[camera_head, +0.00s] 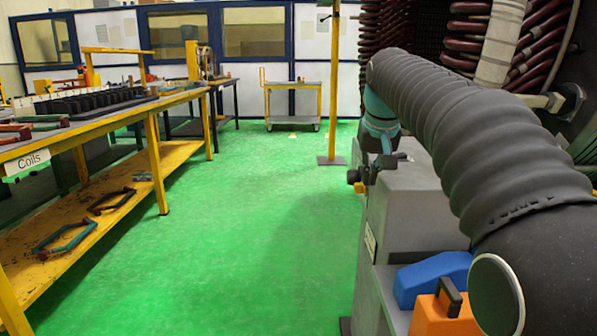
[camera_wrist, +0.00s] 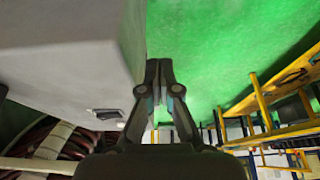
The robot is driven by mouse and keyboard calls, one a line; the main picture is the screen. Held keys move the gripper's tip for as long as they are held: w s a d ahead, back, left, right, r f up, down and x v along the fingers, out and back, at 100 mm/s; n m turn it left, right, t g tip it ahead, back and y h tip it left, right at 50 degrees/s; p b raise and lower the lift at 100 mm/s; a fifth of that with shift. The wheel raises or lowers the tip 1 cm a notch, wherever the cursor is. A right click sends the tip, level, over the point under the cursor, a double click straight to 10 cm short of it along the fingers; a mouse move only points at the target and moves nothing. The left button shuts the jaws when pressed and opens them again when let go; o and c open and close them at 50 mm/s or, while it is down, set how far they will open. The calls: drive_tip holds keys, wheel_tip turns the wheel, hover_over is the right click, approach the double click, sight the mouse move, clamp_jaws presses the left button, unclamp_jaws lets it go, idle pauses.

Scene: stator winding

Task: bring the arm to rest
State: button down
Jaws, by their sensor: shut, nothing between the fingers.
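My arm reaches forward from the right in the head view, covered in a dark ribbed sleeve, and bends down at its far end. My gripper (camera_wrist: 158,72) shows in the wrist view with its two dark fingers together and nothing between them. It hangs beside the grey cabinet-like body on the left of that view, with green floor behind it. In the head view the gripper is small and partly hidden beside the grey body, so its fingers are hard to make out there.
A yellow-framed workbench (camera_head: 164,160) labelled "Coils" runs along the left, with coil frames on its lower shelf. A yellow trolley (camera_head: 293,107) stands at the back. The stator (camera_head: 415,38) with dark red coils rises at the right. The green floor (camera_head: 250,210) between is clear.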

drive_tip(key=s+f, duration=0.6)
drive_tip(key=s, duration=0.4)
drive_tip(key=s+f, duration=0.7)
drive_tip(key=s, duration=0.3)
drive_tip(key=s+f+t, duration=0.1)
drive_tip(key=s+f, duration=0.6)
drive_tip(key=s, duration=0.4)
drive_tip(key=shift+d, duration=0.35)
